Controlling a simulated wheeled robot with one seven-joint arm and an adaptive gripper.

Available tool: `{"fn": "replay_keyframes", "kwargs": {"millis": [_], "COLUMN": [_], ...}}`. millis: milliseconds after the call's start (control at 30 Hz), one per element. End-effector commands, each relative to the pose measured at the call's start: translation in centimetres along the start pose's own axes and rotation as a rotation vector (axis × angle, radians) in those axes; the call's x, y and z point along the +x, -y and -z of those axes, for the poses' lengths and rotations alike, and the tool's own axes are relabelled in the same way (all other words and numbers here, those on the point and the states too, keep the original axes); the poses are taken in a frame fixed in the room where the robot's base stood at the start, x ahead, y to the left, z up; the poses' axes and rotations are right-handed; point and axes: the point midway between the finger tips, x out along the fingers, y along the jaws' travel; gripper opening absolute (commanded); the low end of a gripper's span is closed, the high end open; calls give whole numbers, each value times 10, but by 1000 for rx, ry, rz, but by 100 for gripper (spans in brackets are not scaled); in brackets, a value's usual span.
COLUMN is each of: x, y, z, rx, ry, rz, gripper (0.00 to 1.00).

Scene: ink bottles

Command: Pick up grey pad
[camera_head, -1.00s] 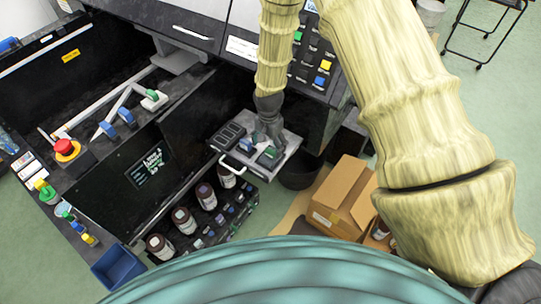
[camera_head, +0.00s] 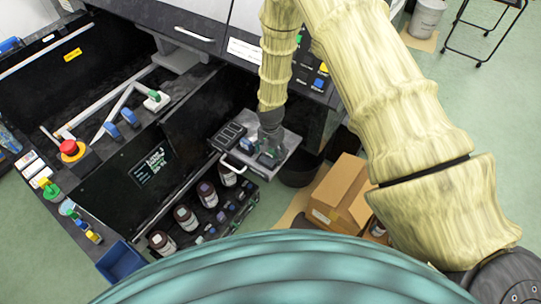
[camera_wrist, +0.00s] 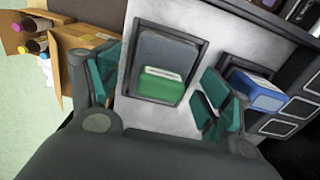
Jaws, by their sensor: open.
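In the wrist view, a dark grey rectangular pad (camera_wrist: 173,52) lies flat on a light grey tray (camera_wrist: 222,36). A green block with a white label (camera_wrist: 160,85) is at its near end. I cannot tell whether the two are one piece. My gripper (camera_wrist: 163,92) is open, its teal-lined fingers on either side of the green block, with nothing held. A blue block with a white top (camera_wrist: 258,92) sits just right of the right finger. In the head view, my gripper (camera_head: 270,150) is low over the tray (camera_head: 290,143) and hides most of the pad.
A row of dark slots (camera_head: 229,136) lies on the tray's left. Brown bottles (camera_head: 185,217) stand in a black rack below left. Black cabinet walls rise behind and left.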

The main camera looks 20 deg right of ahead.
Motion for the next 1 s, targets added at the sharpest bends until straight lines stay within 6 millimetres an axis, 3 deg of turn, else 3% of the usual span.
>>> {"fn": "replay_keyframes", "kwargs": {"millis": [33, 300, 700, 1000], "x": [0, 0, -2, -25], "y": [0, 0, 0, 1], "z": [0, 0, 0, 1], "rx": [0, 0, 0, 0], "ry": [0, 0, 0, -1], "rz": [0, 0, 0, 2], "gripper": [77, 28, 28, 28]}}
